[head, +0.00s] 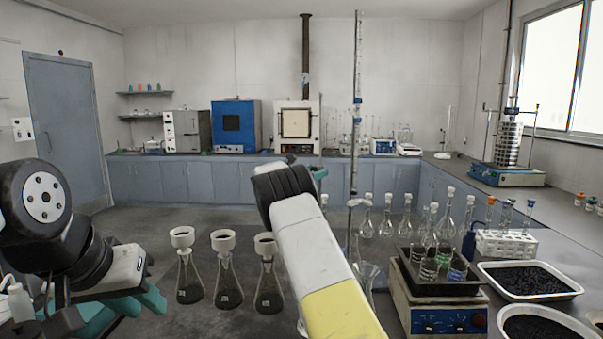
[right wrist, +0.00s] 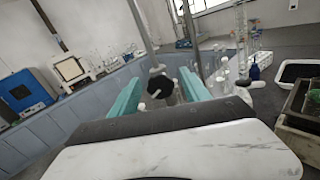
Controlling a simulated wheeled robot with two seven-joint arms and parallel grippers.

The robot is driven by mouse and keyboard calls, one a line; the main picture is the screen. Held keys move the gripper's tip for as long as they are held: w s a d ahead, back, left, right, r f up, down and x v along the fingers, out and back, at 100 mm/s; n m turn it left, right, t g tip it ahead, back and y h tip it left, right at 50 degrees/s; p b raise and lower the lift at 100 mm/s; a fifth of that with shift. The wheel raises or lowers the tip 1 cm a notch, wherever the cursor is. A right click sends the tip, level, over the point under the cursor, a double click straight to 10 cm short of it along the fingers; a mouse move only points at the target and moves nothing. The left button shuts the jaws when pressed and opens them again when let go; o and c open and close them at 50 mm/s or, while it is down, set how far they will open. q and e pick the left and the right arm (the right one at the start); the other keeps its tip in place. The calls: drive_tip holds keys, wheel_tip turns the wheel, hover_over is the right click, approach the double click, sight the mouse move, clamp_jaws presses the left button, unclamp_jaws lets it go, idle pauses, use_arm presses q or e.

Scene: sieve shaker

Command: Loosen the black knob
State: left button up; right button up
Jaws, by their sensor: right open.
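The black knob (right wrist: 161,84) shows in the right wrist view, at the lower end of a metal rod (right wrist: 142,30). I cannot make it out in the head view. My right gripper (right wrist: 160,77) is open, with one teal finger on each side of the knob in the picture; I cannot tell how deep the knob lies between them or whether they touch it. In the head view, my right arm hides most of that gripper. My left gripper (head: 128,308) is low at the left of the head view; its jaws are not clear.
A tall thin stand (head: 357,100) rises just beyond my right arm. Flasks with white funnels (head: 223,270) stand at left of it. A hotplate (head: 440,312), tube rack (head: 506,243) and black-filled trays (head: 530,280) crowd the right. A sieve stack (head: 508,146) stands at far right.

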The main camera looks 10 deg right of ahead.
clamp_jaws()
drive_tip(key=shift+n, duration=0.8)
unclamp_jaws()
drive_tip(key=v, duration=0.7)
drive_tip(key=shift+s+a, duration=0.25)
drive_tip(key=shift+s, duration=0.05)
